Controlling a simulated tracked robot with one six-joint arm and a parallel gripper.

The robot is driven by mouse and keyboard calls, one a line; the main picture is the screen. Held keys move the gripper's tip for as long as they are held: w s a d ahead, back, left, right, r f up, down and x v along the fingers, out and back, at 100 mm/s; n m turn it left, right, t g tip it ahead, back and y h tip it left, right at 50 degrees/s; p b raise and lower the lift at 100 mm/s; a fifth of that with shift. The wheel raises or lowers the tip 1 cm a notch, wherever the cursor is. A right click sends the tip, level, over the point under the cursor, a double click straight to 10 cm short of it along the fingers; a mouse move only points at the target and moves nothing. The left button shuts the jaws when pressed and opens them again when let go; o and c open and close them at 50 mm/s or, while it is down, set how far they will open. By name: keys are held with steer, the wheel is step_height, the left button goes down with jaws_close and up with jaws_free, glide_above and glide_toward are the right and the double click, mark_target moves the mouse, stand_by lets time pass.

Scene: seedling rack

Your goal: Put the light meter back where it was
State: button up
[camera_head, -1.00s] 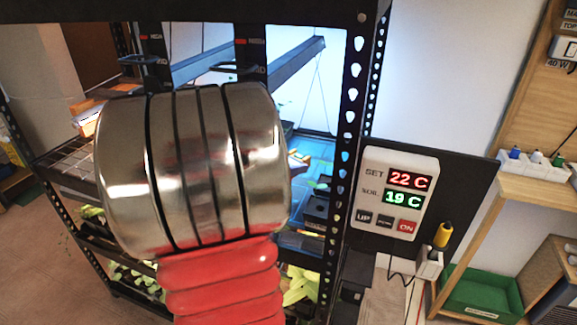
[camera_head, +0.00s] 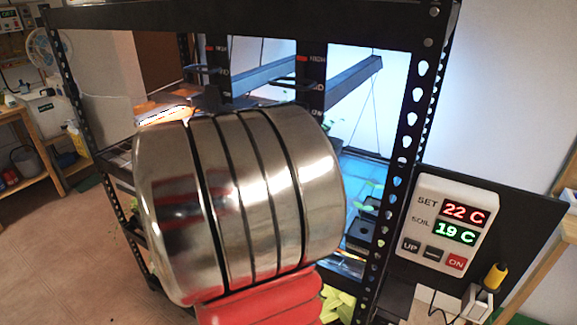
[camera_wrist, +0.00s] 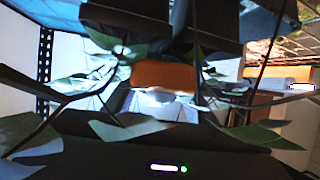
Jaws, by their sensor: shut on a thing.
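In the wrist view, the dark housing of my gripper (camera_wrist: 165,110) fills the bottom edge, with a small white-and-green light on it. An orange block with a pale rounded part, which looks like the light meter (camera_wrist: 165,75), is in the middle of that view. My gripper is shut on it. Leaves and stems surround it on both sides, and I cannot tell whether they touch it. The fingertips are not clear. In the head view, my silver and red arm hides the gripper and the light meter.
A black perforated rack (camera_head: 400,150) stands ahead with lamp bars (camera_head: 345,85) across it. A controller (camera_head: 440,225) reading 22 C and 19 C is at its right, with a yellow-handled thing (camera_head: 496,275) below. Dark pots (camera_wrist: 125,12) show at the top of the wrist view.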

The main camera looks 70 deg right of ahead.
steer(key=w+a+f+n+t+y, duration=0.2)
steer(key=w+a+f+n+t, duration=0.15)
steer(key=w+a, duration=0.65)
steer(key=w+a+f+n+t+y, duration=0.2)
steer(key=w+a+n+t, duration=0.3)
steer(key=w+a, duration=0.6)
steer(key=w+a+f+n+t+y, duration=0.1)
steer(key=a+f+n+y, duration=0.1)
steer(key=a, duration=0.7)
steer(key=w+a+f+n+t+y, duration=0.1)
steer(key=a+f+n+y, duration=0.2)
steer(key=a, duration=0.6)
steer(key=w+a+f+n+t+y, duration=0.1)
steer(key=w+a+f+n+y, duration=0.1)
steer(key=a, duration=0.8)
steer(key=shift+f+n+y, duration=0.45)
steer(key=shift+f+y, duration=0.15)
steer(key=shift+y, duration=0.5)
steer(key=shift+t, duration=0.25)
